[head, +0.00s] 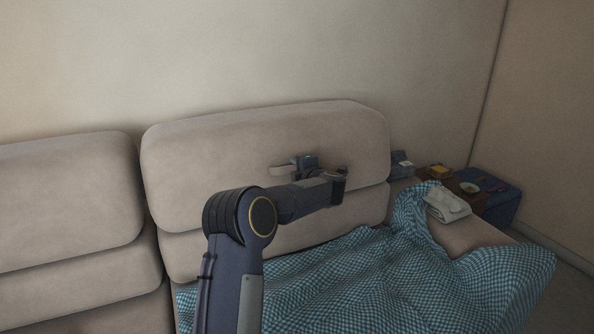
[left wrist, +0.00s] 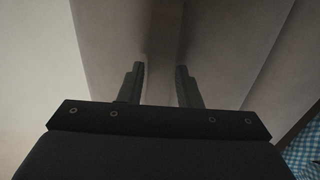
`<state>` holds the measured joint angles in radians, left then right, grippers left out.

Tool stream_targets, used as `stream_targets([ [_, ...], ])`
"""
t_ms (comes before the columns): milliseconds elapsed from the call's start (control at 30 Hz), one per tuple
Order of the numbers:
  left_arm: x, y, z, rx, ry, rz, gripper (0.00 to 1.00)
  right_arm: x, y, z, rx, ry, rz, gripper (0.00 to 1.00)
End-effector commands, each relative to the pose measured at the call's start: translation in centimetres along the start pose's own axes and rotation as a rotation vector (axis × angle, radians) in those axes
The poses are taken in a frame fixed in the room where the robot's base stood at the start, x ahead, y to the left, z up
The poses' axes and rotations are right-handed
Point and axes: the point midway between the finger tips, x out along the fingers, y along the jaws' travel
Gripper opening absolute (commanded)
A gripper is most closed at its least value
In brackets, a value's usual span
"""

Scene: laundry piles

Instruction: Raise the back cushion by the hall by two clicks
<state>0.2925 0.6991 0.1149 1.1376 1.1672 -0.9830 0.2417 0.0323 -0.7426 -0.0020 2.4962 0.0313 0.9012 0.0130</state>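Two beige back cushions stand along the wall. The right back cushion (head: 215,170) is broad, and its top edge stands higher than that of the left back cushion (head: 60,195). Neither is marked as the one by the hall. My left arm reaches across the right cushion's front. My right gripper is out of view.
A teal checked blanket (head: 340,285) lies crumpled over the seat. A folded pale cloth (head: 446,204) lies on the right armrest.

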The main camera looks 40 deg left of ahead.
Motion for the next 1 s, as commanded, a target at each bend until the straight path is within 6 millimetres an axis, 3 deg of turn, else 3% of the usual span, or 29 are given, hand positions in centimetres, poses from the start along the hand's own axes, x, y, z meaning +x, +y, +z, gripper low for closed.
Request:
stream_targets([
  [367,0.7,0.1,0.0,0.0,-0.001,0.001,0.29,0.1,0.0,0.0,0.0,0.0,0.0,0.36],
  [600,0.7,0.0,0.0,0.0,-0.001,0.001,0.0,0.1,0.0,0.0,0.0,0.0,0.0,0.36],
  [867,0.7,0.0,0.0,0.0,-0.001,0.001,0.0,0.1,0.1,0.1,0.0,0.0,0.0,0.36],
  [1000,0.3,-0.8,0.0,0.003,-0.001,0.027,0.0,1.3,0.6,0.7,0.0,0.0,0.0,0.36],
])
